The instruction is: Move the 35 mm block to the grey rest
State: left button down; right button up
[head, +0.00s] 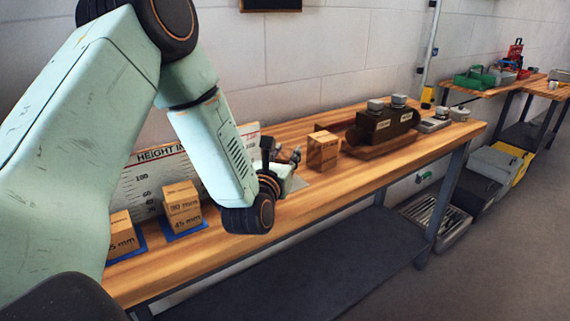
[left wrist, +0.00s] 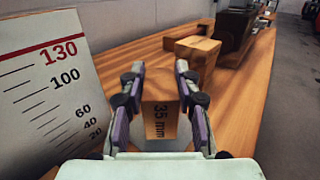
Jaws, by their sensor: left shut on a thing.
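My left gripper (head: 282,154) is over the workbench, in front of the height chart. In the left wrist view its two purple-padded fingers (left wrist: 160,72) are shut on the wooden 35 mm block (left wrist: 160,120), whose label faces the camera. I cannot tell whether the block touches the bench. In the head view the gripper and arm hide most of it. A pale grey flat piece (head: 297,184) shows on the bench by the gripper; it may be the grey rest, but it is partly hidden. My right gripper is not in view.
Stacked blocks labelled 30 mm (head: 182,193) and 45 mm (head: 184,220) stand on a blue mat at left, near the height chart (head: 140,172). The bench's front strip is clear.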

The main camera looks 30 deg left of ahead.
pick_arm(q)
jog(key=shift+f, duration=0.9)
jog(key=shift+w+f, duration=0.15)
jog(key=shift+w, duration=0.05)
jog(key=shift+d, duration=0.1)
jog(key=shift+s, duration=0.1)
jog(key=shift+s+f+b, duration=0.1)
jog(key=shift+b, duration=0.25)
jog(key=c, duration=1.4)
grip_release()
jog(key=o, duration=0.4)
jog(key=shift+o, duration=0.2)
